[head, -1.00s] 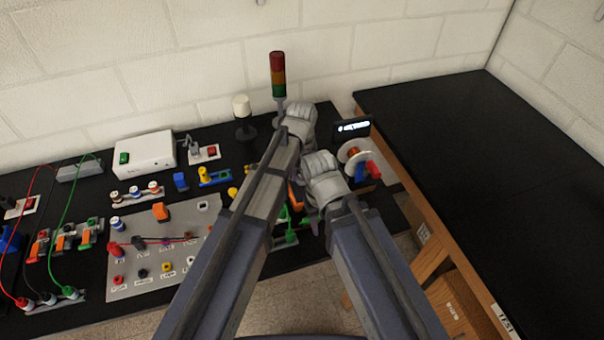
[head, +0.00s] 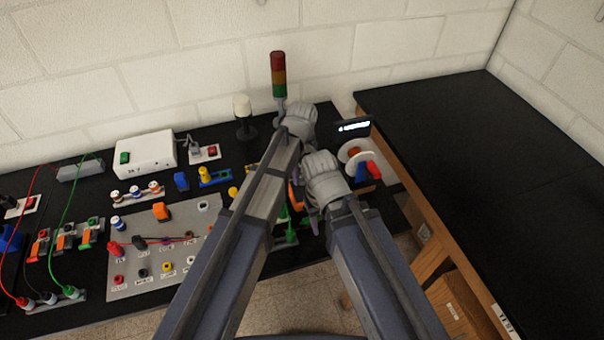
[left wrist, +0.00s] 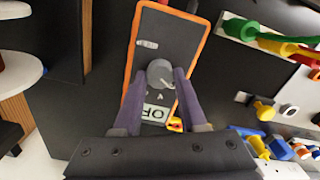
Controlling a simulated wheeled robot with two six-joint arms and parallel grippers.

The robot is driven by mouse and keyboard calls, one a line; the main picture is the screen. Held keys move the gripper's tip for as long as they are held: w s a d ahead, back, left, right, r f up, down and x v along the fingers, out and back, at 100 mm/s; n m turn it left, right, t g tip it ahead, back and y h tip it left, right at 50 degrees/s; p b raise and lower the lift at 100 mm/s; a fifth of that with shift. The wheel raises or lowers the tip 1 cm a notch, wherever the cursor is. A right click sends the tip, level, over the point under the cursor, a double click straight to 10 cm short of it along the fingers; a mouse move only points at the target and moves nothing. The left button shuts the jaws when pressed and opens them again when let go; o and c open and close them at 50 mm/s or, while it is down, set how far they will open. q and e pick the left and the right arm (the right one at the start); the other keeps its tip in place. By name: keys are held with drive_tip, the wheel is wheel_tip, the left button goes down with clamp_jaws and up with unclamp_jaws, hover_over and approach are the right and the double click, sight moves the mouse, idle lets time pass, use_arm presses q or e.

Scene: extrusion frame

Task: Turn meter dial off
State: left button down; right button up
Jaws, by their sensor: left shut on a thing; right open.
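The meter (left wrist: 180,35) has a dark face and an orange rim in the left wrist view. Its round grey dial (left wrist: 160,72) sits near the middle of the face. A pale display with letters like "OF" (left wrist: 155,112) shows below the dial, partly cut off by my gripper. My left gripper (left wrist: 161,82) is shut on the dial, one purple finger on each side. In the head view my arms hide most of the meter; an orange bit (head: 295,195) shows between them. My right gripper (head: 313,218) hangs lower, near that bit; its fingers are mostly hidden.
A signal tower (head: 278,75) stands at the back of the bench. A small lit screen (head: 353,127) and a wire spool (head: 356,160) are to the right. A terminal panel (head: 130,288) with plugs and leads lies left. The bench (head: 450,130) on the right is clear.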

sight(302, 177)
idle(0.5)
use_arm(q)
drive_tip(key=shift+c, duration=2.2)
unclamp_jaws()
drive_tip(key=shift+r, duration=0.1)
wheel_tip(302, 177, up, 8)
drive_tip(key=p, duration=0.8)
use_arm(e)
wheel_tip(302, 177, up, 8)
use_arm(q)
drive_tip(key=shift+f, duration=0.2)
use_arm(e)
drive_tip(key=shift+f, duration=0.15)
